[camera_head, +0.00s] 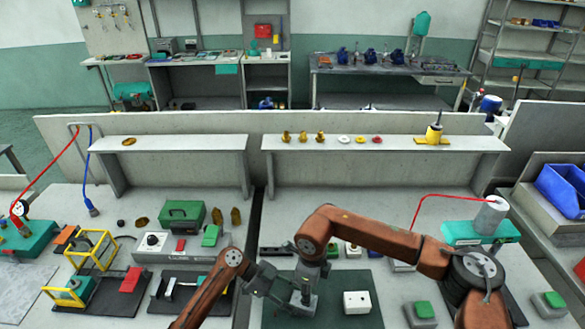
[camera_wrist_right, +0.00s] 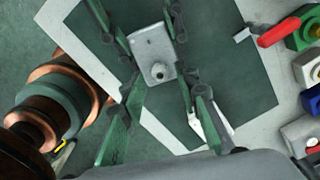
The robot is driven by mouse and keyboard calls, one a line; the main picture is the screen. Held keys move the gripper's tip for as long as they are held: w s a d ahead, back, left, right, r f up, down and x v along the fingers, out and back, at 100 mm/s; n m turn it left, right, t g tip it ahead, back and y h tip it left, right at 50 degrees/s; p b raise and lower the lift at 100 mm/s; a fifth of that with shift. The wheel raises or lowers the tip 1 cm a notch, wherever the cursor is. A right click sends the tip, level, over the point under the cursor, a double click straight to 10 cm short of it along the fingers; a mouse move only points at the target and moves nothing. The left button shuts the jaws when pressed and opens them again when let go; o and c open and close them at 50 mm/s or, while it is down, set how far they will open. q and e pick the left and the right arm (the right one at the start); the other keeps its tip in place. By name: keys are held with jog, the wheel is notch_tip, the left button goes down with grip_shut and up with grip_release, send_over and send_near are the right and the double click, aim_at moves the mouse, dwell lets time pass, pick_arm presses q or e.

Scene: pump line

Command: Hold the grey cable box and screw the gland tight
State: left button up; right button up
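The grey cable box (camera_wrist_right: 153,45) shows in the right wrist view, with the small round gland (camera_wrist_right: 158,71) on its face. Dark fingers of my left gripper (camera_head: 276,287) lie along both sides of the box and appear shut on it. In the head view the box is mostly hidden among the two grippers above the dark green mat. My right gripper (camera_wrist_right: 162,100) is open, its green-padded fingers apart on either side of the gland's end of the box. I see no contact with the gland. In the head view my right gripper (camera_head: 305,285) points down, close beside my left gripper.
A white box (camera_head: 357,302) sits on the mat (camera_head: 335,284), right of the grippers. A red-handled tool (camera_wrist_right: 280,31) and coloured blocks (camera_wrist_right: 308,68) line the mat's far side. A green case (camera_head: 181,214) stands left. A shelf (camera_head: 390,144) runs behind.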

jog(key=shift+f, duration=0.95)
jog(key=shift+r, duration=1.65)
